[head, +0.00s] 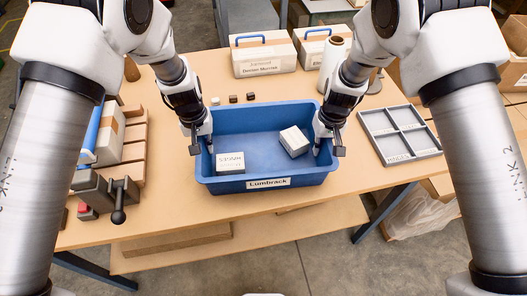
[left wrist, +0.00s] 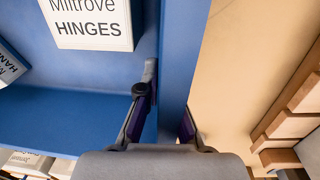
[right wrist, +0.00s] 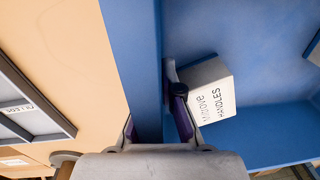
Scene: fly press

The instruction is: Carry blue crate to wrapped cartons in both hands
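The blue crate (head: 262,118), labelled Lumbrack, sits on the wooden table and holds two small white boxes, hinges (head: 230,163) and handles (head: 294,141). My left gripper (head: 203,145) straddles the crate's left wall, one finger inside and one outside; in the left wrist view (left wrist: 168,105) both fingers lie close against the wall. My right gripper (head: 326,145) straddles the right wall the same way, shown in the right wrist view (right wrist: 150,110). Both appear shut on it. No clearly wrapped cartons can be picked out; a translucent plastic-covered item (head: 425,208) sits low at right.
A grey compartment tray (head: 400,134) lies right of the crate. Two labelled cases with blue handles (head: 263,57) and a white roll (head: 332,65) stand behind. A vise-like tool (head: 112,197) and brown blocks are at left. Cardboard boxes (head: 505,75) stand far right.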

